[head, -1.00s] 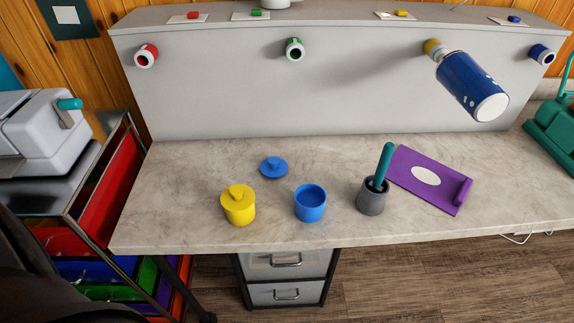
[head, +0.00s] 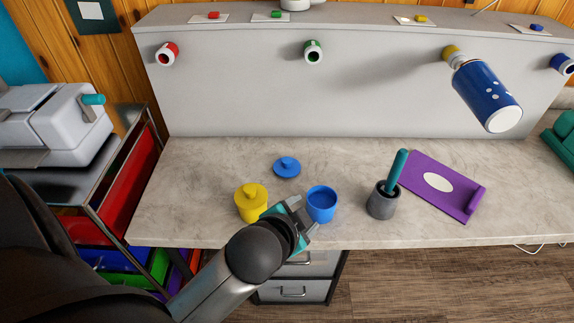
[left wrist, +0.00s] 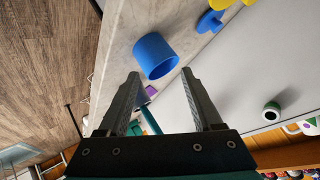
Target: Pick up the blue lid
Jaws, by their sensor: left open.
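The blue lid (head: 287,166) lies on the countertop with its knob up, behind the yellow pot and the blue cup. It also shows at the upper right of the left wrist view (left wrist: 210,21). The blue cup (head: 321,206) stands open and lidless on the counter; in the left wrist view (left wrist: 153,57) it is beyond the fingertips. My left gripper (head: 298,214) is open and empty, between the yellow pot and the blue cup at the counter's front, in front of the lid. Its two fingers show in the left wrist view (left wrist: 161,75). My right gripper is not in view.
The yellow lidded pot (head: 251,201) stands close to my left gripper, which partly hides it. A grey mortar with teal pestle (head: 384,199) and a purple board (head: 440,187) are to the right. The counter (head: 200,165) around the blue lid is clear.

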